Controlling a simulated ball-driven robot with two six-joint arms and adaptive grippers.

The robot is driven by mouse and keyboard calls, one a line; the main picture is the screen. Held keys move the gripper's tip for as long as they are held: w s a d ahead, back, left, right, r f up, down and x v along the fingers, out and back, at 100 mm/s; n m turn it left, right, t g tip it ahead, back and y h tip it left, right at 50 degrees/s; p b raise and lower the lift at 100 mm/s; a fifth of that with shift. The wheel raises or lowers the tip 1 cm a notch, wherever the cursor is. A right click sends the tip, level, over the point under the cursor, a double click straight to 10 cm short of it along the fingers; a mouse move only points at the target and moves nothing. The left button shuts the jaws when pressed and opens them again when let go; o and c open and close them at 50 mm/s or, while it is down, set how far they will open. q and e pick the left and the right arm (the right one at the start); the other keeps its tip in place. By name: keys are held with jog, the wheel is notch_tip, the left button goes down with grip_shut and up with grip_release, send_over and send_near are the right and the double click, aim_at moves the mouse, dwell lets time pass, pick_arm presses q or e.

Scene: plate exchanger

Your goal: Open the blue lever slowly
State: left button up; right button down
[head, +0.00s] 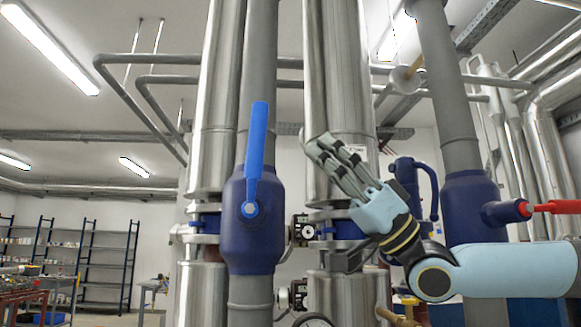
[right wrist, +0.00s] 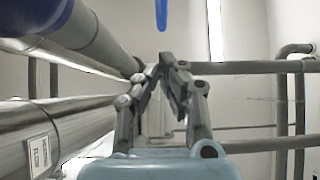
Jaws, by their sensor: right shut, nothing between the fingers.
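The blue lever (head: 256,140) stands nearly upright on a dark blue valve body (head: 253,240) on a grey vertical pipe, left of the middle in the head view. Its tip (right wrist: 161,14) shows at the top of the right wrist view, beyond the fingertips. My right gripper (head: 314,143) is to the right of the lever in the head view, pointing up and left, apart from it. In the right wrist view the fingertips (right wrist: 167,62) meet with nothing between them. My left gripper is not in view.
A red lever (head: 549,207) sits on another blue valve (head: 472,212) at the right. Shiny metal pipes (head: 215,100) stand behind the lever and my gripper. Gauges (head: 301,231) sit low between the pipes. Shelves (head: 85,255) stand far left.

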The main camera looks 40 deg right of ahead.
aim_at(255, 156)
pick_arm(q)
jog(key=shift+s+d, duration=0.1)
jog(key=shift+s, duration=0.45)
pick_arm(e)
jog(key=shift+w+a+r, duration=0.25)
jog(key=shift+w+a, duration=0.2)
jog(key=shift+a, duration=0.25)
jog(key=shift+w+a+r, duration=0.3)
jog(key=shift+w+a, duration=0.15)
jog(key=shift+a, duration=0.3)
jog(key=shift+w+a+r, duration=0.25)
jog(key=shift+w+a, duration=0.2)
jog(key=shift+a, duration=0.25)
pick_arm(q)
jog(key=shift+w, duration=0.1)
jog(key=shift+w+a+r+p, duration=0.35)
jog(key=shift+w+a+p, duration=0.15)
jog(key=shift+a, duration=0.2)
pick_arm(e)
jog(key=shift+w+a+r, duration=0.2)
jog(key=shift+w+a, duration=0.15)
jog(key=shift+a, duration=0.15)
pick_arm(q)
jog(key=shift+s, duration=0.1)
